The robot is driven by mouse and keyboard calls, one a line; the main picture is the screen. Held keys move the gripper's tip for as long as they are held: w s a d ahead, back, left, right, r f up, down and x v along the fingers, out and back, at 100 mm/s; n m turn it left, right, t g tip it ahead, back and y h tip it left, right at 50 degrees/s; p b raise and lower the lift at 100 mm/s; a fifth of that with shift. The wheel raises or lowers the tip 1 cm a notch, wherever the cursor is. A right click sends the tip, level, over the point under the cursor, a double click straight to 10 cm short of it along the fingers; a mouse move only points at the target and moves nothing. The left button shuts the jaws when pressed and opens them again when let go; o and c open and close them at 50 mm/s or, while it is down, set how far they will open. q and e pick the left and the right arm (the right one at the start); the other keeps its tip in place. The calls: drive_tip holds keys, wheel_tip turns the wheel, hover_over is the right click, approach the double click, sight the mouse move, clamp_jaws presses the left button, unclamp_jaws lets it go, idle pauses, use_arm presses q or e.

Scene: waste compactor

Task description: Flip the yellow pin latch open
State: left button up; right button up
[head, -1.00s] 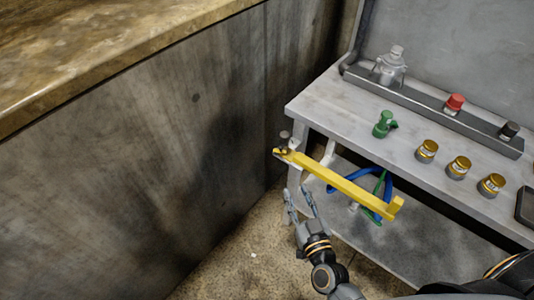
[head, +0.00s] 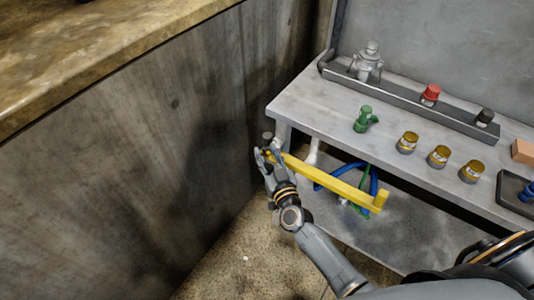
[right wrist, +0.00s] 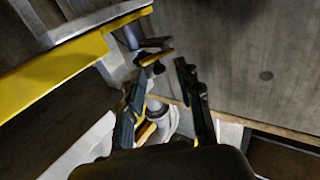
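The long yellow latch bar (head: 330,182) runs along the front of the grey workbench, with an upturned block at its right end. It also shows at the upper left of the right wrist view (right wrist: 55,75). A small yellow piece on a dark pivot (right wrist: 157,57) sits near the bar's end, just past my fingertips in the right wrist view. My right gripper (head: 268,153) is at the bar's left end and partly hides it. In the right wrist view its two fingers (right wrist: 164,72) are apart, with nothing clearly held between them. My left gripper is not visible.
The bench top (head: 310,112) carries a green fitting (head: 365,119), several brass-coloured caps (head: 438,156), and a rail with a red knob (head: 430,95). Blue and green hoses (head: 368,176) hang behind the bar. A wall (head: 130,150) stands close on the left.

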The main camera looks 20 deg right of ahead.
drive_tip(key=shift+w, duration=0.1)
clamp_jaws()
drive_tip(key=m+h+p, duration=0.1)
drive_tip(key=h+p, duration=0.2)
drive_tip(key=shift+a+m, duration=0.25)
drive_tip(key=shift+m, duration=0.15)
unclamp_jaws()
